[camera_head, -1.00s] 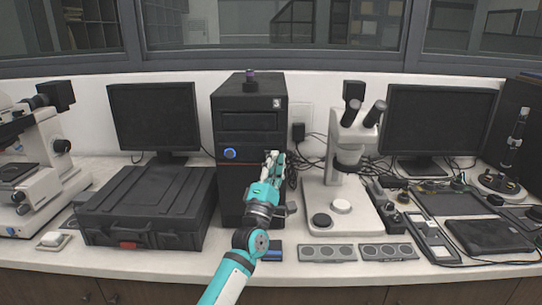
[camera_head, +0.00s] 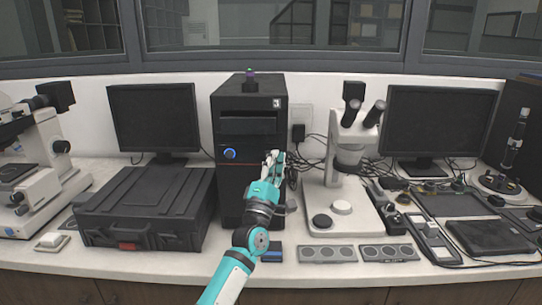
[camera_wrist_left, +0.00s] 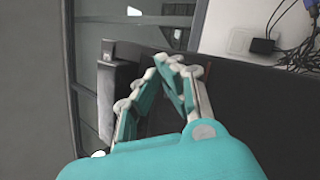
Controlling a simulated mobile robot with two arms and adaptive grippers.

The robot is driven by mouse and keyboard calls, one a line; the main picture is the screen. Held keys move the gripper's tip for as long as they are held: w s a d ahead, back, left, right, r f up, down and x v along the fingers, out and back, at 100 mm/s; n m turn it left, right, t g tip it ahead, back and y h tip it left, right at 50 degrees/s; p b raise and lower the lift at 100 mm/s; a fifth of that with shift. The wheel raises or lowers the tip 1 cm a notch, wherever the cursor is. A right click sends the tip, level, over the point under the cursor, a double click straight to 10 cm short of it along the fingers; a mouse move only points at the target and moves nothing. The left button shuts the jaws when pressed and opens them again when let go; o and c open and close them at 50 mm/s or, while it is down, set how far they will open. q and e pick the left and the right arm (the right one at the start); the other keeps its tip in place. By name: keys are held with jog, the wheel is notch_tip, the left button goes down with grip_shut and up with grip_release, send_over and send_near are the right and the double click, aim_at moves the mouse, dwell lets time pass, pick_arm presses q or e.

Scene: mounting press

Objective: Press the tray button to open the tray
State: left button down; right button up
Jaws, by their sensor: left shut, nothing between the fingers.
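The black tower computer (camera_head: 238,185) stands upright on the bench, with a lit blue round button (camera_head: 230,153) on its front. Its tray (camera_head: 248,127), in the upper front, appears slid out toward me. In the left wrist view the tray (camera_wrist_left: 116,95) sticks out from the tower's front. My left gripper (camera_head: 274,157) is shut and empty, with its fingertips before the right side of the tower, below and right of the tray. In the left wrist view its fingertips (camera_wrist_left: 168,62) meet. I cannot make out a separate tray button. My right gripper is not in view.
A black case (camera_head: 150,205) lies left of the tower with a monitor (camera_head: 155,115) behind it. A white microscope (camera_head: 345,185) stands close on the right, with loose cables between it and the tower. Flat panels (camera_head: 328,253) lie along the front edge.

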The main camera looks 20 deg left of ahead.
pick_arm(q)
jog(key=shift+s, duration=0.1)
jog(key=shift+s+d+p, duration=0.2)
jog(key=shift+s+p, duration=0.25)
jog(key=shift+s, duration=0.25)
jog(key=s+p, duration=0.1)
jog(key=s, duration=0.1)
jog(key=s+d+p, duration=0.1)
jog(key=s+p, duration=0.1)
jog(key=shift+s+d, duration=0.2)
jog(key=shift+s, duration=0.2)
